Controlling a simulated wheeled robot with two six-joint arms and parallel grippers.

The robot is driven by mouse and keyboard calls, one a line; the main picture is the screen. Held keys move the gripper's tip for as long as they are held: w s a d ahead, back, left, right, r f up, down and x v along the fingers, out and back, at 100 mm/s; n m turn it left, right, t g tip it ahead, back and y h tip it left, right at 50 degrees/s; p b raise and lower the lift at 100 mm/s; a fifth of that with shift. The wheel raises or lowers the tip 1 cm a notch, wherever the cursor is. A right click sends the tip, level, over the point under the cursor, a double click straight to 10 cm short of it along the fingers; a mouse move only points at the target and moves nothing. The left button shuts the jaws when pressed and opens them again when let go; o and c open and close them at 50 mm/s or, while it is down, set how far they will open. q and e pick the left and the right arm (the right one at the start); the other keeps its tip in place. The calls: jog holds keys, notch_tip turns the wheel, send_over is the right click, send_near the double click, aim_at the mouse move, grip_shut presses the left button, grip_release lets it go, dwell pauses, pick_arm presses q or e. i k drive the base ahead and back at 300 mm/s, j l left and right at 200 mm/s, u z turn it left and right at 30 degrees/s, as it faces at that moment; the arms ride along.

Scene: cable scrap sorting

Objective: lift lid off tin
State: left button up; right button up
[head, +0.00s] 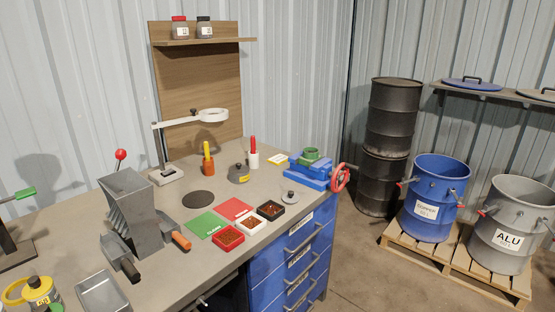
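Neither of my grippers shows in the head view. Which object is the tin is not certain. A small round grey object with a dark knob on top (290,197) sits near the bench's right edge, behind the black tray; it looks like a lidded tin or a lid, too small to tell. A grey rounded piece with a yellow patch and dark top (238,174) stands further back. A yellow container with a dark top (41,291) is at the front left.
The bench (165,193) carries a grey hopper (133,208), small trays (228,238), a magnifier lamp (165,176) and a blue vise (308,175). Two jars (181,30) stand on the shelf. A blue drum (432,200) and a grey drum (505,222) stand right on pallets.

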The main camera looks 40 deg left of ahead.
aim_at(238, 169)
jog(key=i+u, duration=0.1)
jog(key=i, duration=0.4)
jog(key=i+l+u, duration=0.1)
jog(key=i, duration=0.4)
jog(key=i+l+u, duration=0.1)
jog(key=i, duration=0.4)
jog(key=l, duration=0.1)
